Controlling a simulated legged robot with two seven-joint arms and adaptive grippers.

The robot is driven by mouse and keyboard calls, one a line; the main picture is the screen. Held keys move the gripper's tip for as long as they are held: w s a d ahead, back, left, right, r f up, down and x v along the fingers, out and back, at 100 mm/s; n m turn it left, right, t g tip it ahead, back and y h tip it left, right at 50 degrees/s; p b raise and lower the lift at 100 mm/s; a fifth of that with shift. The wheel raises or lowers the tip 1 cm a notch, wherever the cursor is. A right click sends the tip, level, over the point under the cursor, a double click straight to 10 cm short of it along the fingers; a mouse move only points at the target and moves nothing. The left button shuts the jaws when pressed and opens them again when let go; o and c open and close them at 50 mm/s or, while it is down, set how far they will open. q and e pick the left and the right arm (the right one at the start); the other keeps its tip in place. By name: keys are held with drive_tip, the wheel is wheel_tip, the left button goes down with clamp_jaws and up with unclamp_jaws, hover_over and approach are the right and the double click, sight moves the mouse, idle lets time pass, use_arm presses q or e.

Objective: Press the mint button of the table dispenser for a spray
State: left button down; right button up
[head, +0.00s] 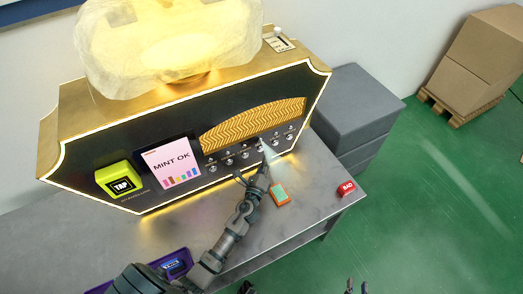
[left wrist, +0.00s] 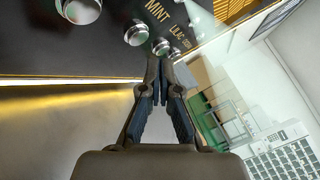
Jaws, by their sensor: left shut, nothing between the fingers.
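The gold-and-black table dispenser (head: 100,160) stands on the grey table. Its screen (head: 170,163) reads "MINT OK". A row of silver buttons (head: 244,155) runs along its front. In the left wrist view the MINT label (left wrist: 158,11) sits by the large buttons. A pale spray cone (head: 268,155) spreads down and right from the panel. My left gripper (head: 262,168) is shut and empty, its tips just in front of the button row. In the left wrist view its fingertips (left wrist: 159,62) lie close to a silver button (left wrist: 160,46); contact is unclear.
An orange-and-green item (head: 280,195) and a red block (head: 345,188) lie on the table (head: 310,205). A yellow TAP reader (head: 121,185) sits on the dispenser's left. A purple tray (head: 184,255) is at the front edge. Grey boxes (head: 352,105) stand behind right.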

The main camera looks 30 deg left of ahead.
use_arm(q)
drive_tip(key=s+d, duration=0.2)
drive_tip(key=d, duration=0.1)
drive_tip(key=shift+d, duration=0.1)
idle(0.8)
